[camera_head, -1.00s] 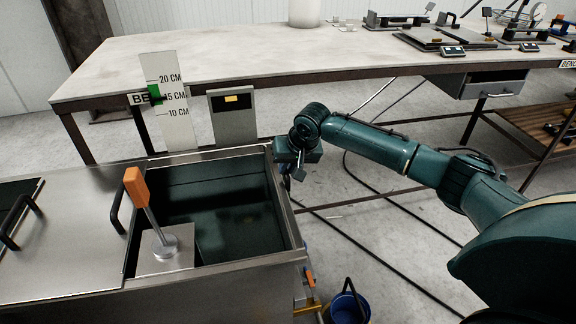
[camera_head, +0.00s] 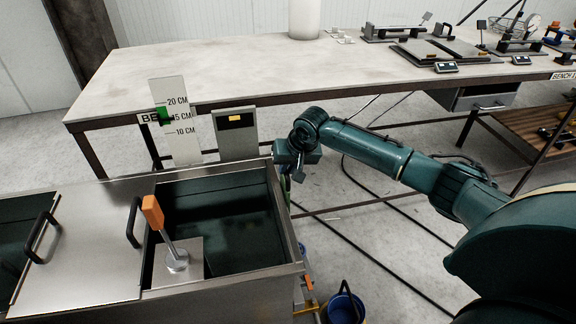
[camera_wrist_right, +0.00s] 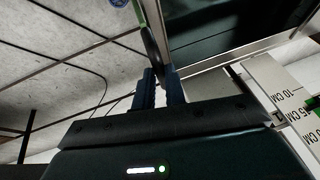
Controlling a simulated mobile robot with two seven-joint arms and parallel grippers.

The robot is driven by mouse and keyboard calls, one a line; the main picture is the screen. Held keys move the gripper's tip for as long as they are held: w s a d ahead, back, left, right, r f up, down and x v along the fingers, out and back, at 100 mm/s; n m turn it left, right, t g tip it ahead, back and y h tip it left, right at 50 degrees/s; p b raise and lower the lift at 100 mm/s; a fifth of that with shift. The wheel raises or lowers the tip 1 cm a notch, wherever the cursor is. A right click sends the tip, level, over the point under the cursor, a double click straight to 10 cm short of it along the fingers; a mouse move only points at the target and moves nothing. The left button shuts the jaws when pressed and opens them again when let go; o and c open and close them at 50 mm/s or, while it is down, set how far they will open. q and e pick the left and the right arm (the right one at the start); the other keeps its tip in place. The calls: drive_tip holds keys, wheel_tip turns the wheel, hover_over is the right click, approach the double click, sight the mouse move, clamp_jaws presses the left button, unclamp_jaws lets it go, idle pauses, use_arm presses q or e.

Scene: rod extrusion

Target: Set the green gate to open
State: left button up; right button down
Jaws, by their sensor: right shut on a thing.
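My right gripper (camera_head: 299,173) is low beside the right wall of the metal tank (camera_head: 287,222), fingers pointing down. In the right wrist view its two dark blue fingers (camera_wrist_right: 161,88) are close together around a thin dark curved bar (camera_wrist_right: 152,45). A bit of light green (camera_wrist_right: 143,4) shows at the top edge there, near the bar's upper end; I cannot tell whether this is the green gate. My left gripper is not in view.
An orange-topped lever (camera_head: 154,215) stands inside the tank. A level scale (camera_head: 183,140) with a green marker (camera_head: 162,116) stands behind it. A blue bucket (camera_head: 345,308) is on the floor to the right, among dark cables. A long bench (camera_head: 220,70) runs behind.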

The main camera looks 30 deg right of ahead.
drive_tip(key=c, duration=1.7)
unclamp_jaws()
drive_tip(key=shift+r, duration=0.35)
drive_tip(key=shift+o, duration=1.2)
drive_tip(key=shift+f, duration=0.15)
drive_tip(key=p+v, duration=0.1)
drive_tip(key=v, duration=1.2)
